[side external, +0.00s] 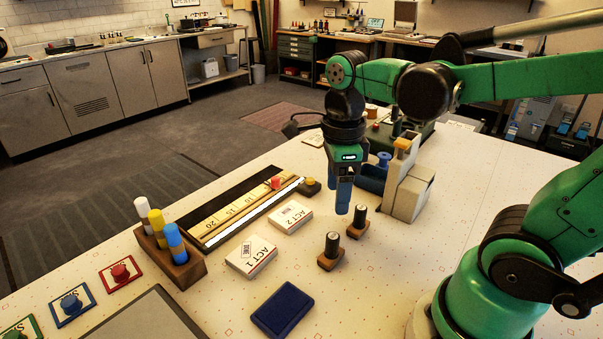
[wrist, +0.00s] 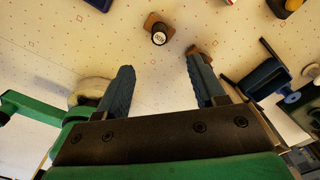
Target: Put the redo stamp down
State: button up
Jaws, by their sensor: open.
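Two stamps with black handles on wooden bases stand upright on the table: a nearer stamp (side external: 331,252) and a farther stamp (side external: 358,222). I cannot tell which is the redo stamp. My gripper (side external: 343,208) points down with blue fingers, close by the farther stamp. In the wrist view my gripper (wrist: 161,67) is open with nothing between the fingers. One stamp (wrist: 158,33) shows whole there beyond the fingertips, with a small label on top that I cannot read. The other stamp (wrist: 196,49) is mostly hidden behind the right finger.
Cards marked ACT 1 (side external: 251,257) and ACT 2 (side external: 290,217) lie left of the stamps. A dark blue pad (side external: 283,310) lies in front. A wooden marker rack (side external: 178,270) stands left. A beige and blue tape dispenser (side external: 408,192) stands close right of my gripper.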

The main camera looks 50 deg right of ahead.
jog(key=w+n+t, duration=0.1)
jog(key=n+t, duration=0.1)
jog(key=n, duration=0.7)
jog(key=w+a+n+t, duration=0.1)
jog(key=n+t, duration=0.1)
jog(key=n, duration=0.7)
jog(key=w+a+n+t, duration=0.1)
jog(key=n+t, duration=0.2)
jog(key=n, duration=0.6)
jog(key=shift+a+r, duration=0.1)
jog(key=shift+a, duration=0.05)
